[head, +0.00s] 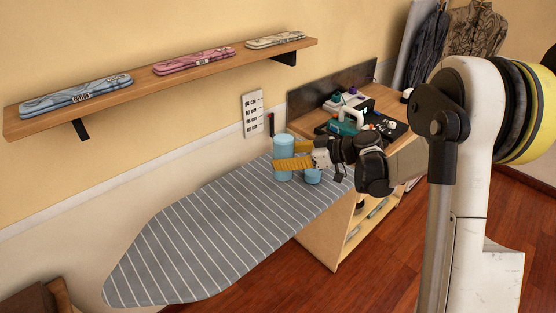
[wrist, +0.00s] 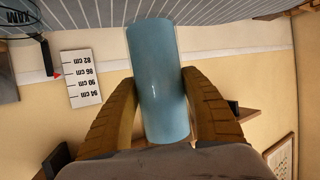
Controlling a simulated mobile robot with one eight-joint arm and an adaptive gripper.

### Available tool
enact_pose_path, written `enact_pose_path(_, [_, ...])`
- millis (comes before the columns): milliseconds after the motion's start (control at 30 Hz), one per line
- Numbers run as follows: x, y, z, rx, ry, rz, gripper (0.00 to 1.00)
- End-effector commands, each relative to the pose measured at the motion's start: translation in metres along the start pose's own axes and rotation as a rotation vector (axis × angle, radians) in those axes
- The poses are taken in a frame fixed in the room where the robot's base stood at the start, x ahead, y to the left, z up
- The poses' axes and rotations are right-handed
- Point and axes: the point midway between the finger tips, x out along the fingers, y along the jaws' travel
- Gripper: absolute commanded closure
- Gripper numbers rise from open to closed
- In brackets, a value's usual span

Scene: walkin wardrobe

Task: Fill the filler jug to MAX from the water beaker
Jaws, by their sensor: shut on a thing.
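My gripper (head: 292,163) has its yellow fingers shut around a tall light-blue cylinder, which I take to be the water beaker (head: 283,145). It stands upright over the far end of the striped ironing board; I cannot tell whether its base touches. The beaker also fills the middle of the wrist view (wrist: 157,85), between both fingers. A shorter blue vessel, perhaps the filler jug (head: 313,177), sits on the board right of the beaker, partly hidden by my gripper. "MAX" lettering (wrist: 20,17) shows upside down at the wrist view's top left. No water level is visible.
The striped ironing board (head: 205,235) is clear toward its near left end. A wooden cabinet (head: 342,235) stands behind, with a teal iron (head: 345,125) and other items on top. A height chart (head: 252,114) hangs on the wall below a shelf (head: 120,98) with folded covers.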

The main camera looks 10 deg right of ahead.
Motion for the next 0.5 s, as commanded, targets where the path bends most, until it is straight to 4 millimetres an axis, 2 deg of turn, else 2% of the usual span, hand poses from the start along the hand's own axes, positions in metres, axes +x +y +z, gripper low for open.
enact_pose_path(500, [-0.008,0.0075,-0.0036,0.002,0.001,0.003,0.88])
